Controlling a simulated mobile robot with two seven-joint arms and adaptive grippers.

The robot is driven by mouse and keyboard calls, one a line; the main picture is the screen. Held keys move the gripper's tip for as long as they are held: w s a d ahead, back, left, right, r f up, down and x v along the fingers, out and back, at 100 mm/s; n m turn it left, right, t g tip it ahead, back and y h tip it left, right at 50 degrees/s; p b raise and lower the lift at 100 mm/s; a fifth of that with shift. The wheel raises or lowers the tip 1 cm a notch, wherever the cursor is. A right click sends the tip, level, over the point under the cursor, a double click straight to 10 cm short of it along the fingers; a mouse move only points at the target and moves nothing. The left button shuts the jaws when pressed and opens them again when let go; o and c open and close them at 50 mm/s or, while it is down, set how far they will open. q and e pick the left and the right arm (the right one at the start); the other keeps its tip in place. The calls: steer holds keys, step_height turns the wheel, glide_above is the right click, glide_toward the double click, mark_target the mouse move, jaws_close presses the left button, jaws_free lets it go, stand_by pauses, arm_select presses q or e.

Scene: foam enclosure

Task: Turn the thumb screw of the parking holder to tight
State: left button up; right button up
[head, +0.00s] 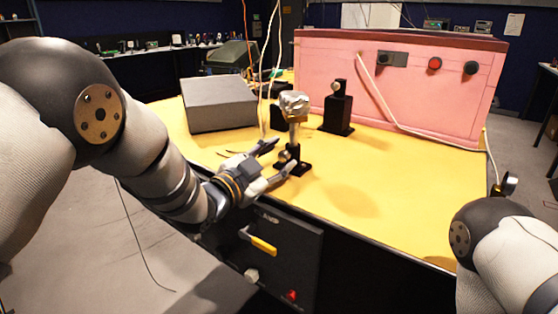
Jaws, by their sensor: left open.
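The parking holder (295,167) is a small black stand with a flat base near the front edge of the yellow table (353,199). A foil-wrapped piece on a stem (294,104) stands upright in it. A small round metallic knob, which looks like the thumb screw (284,156), shows on the holder's left side. My left gripper (279,158) is open, its two fingers pointing at the holder from the left, one on the far side and one on the near side of the knob. Contact with the knob cannot be told. My right gripper is out of view.
A pink foam box (400,85) with knobs and a cable stands at the back right. A second black post (338,108) stands before it. A grey box (219,104) lies at the back left. Thin wires hang behind the holder. The right table surface is clear.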

arm_select(q)
steer(key=shift+s+f, duration=0.1)
steer(key=shift+s, duration=0.05)
steer(key=v, duration=1.2)
